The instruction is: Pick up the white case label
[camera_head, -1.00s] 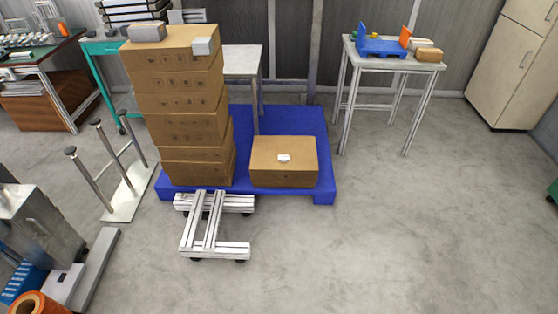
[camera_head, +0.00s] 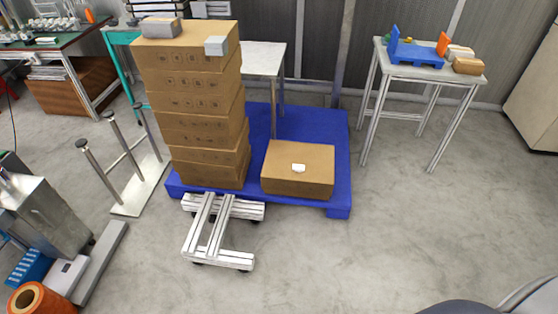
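A small white label-like piece (camera_head: 298,168) lies on top of a single low cardboard box (camera_head: 298,187). The box stands on the right part of a blue pallet (camera_head: 340,175). The piece is too small for any writing to be read. Neither gripper shows in the head view. Only a dark rounded part and a grey part, likely of my own right arm, show at the bottom right edge, well away from the box.
A tall stack of cardboard boxes (camera_head: 193,105) stands left on the pallet, with small grey blocks on top. A low metal cart (camera_head: 222,232) stands in front. A table (camera_head: 432,70) holds blue and orange items. The floor (camera_head: 370,240) front right is clear.

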